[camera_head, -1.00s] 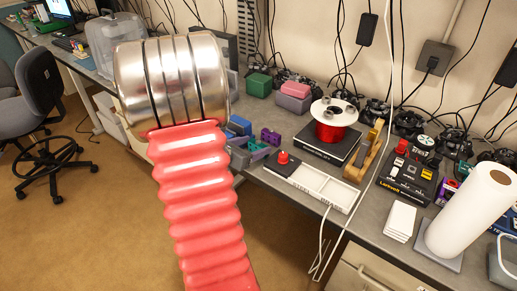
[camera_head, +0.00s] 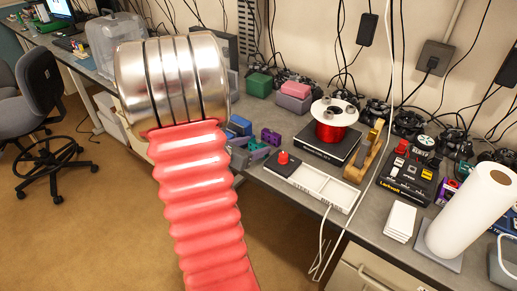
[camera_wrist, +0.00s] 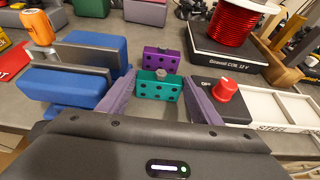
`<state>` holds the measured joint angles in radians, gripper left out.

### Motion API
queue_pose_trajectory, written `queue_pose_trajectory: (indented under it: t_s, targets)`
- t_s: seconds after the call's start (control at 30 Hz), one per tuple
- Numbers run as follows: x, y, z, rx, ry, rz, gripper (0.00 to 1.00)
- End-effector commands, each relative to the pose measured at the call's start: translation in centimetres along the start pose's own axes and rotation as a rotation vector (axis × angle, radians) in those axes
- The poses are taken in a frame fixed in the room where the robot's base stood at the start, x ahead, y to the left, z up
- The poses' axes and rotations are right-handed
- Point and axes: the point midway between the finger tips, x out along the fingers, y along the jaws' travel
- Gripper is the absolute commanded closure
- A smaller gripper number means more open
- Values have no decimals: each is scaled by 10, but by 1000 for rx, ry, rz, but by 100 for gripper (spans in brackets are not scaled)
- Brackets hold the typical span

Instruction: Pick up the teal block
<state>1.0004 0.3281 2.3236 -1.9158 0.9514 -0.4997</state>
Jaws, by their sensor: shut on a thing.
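The teal block (camera_wrist: 159,86) has dark round holes and a grey knob on top. In the wrist view it sits between the two grey-purple fingers of my gripper (camera_wrist: 158,82), which is shut on it. In the head view my red ribbed arm and its metal bands cover much of the left, and the block is mostly hidden by a finger. I cannot tell whether the block touches the bench.
A purple block (camera_wrist: 163,60) stands just behind the teal one. A blue vise-like tool (camera_wrist: 70,85) and an orange can (camera_wrist: 38,28) are to the left. A box with a red knob (camera_wrist: 224,90) is close on the right; a red wire spool (camera_head: 331,125) stands behind.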

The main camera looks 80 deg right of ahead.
Motion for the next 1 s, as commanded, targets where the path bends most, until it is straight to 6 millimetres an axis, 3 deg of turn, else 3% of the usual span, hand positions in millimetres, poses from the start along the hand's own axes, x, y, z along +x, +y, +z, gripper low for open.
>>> queue_pose_trajectory:
  t_s: [0.47,1.0]
  targets:
    - [-4,0,10,3,-2,-1,70]
    - [-32,0,79,3,-3,0,70]
